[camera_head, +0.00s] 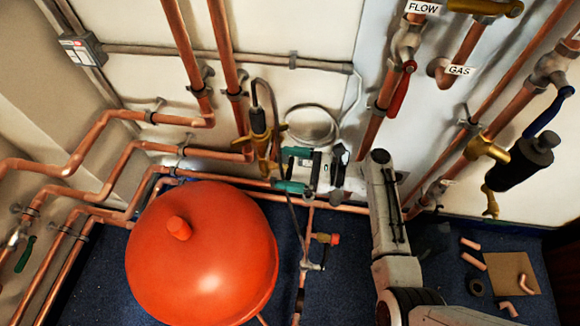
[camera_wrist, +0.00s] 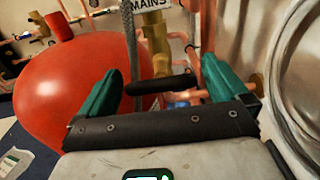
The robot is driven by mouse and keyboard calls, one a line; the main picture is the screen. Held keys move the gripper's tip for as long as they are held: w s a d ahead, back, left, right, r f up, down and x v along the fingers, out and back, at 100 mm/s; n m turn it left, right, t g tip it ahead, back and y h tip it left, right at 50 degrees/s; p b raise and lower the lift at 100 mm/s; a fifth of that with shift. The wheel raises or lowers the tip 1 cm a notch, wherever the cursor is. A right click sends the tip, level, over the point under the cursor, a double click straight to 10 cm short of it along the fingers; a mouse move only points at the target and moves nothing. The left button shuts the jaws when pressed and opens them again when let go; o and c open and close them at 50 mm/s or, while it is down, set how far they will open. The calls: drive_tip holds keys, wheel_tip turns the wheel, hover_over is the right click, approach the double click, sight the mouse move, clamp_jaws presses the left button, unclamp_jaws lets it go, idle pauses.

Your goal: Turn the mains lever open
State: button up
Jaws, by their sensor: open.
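The mains lever (camera_wrist: 161,85) is a black bar in the wrist view, lying crosswise between my fingers, its left end close to the left finger. It sits in front of a brass valve body (camera_wrist: 160,55) under a "MAINS" label (camera_wrist: 148,4). My gripper (camera_wrist: 163,66) has two green fingers spread apart, one on each side of the lever, and holds nothing. I cannot tell whether a finger touches the lever. In the head view my gripper (camera_head: 280,168) is beside brass fittings (camera_head: 263,146) at the wall pipes; the lever cannot be made out there.
A large red tank (camera_head: 205,255) stands left of and below my gripper. Copper pipes (camera_head: 172,35) run close around it. A red lever (camera_head: 400,90) and blue lever (camera_head: 550,110) are at the right. Loose pipe pieces and a board (camera_head: 515,272) lie on the floor.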

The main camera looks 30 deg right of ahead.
drive_tip(key=c, duration=1)
drive_tip(key=shift+n, duration=0.4)
drive_tip(key=n, duration=0.3)
drive_tip(key=shift+n+p, duration=0.3)
drive_tip(key=n, duration=0.4)
drive_tip(key=shift+s+f+n+b, duration=0.1)
drive_tip(key=shift+f+n+b, duration=0.05)
drive_tip(key=shift+n+b, duration=0.15)
drive_tip(key=n+b, duration=0.1)
drive_tip(key=n, duration=0.3)
drive_tip(key=shift+a+f+n+b, duration=0.1)
drive_tip(key=shift+n+b, duration=0.2)
drive_tip(key=shift+b, duration=0.05)
drive_tip(key=n+b, duration=0.2)
drive_tip(key=n, duration=0.2)
drive_tip(key=shift+n, duration=0.3)
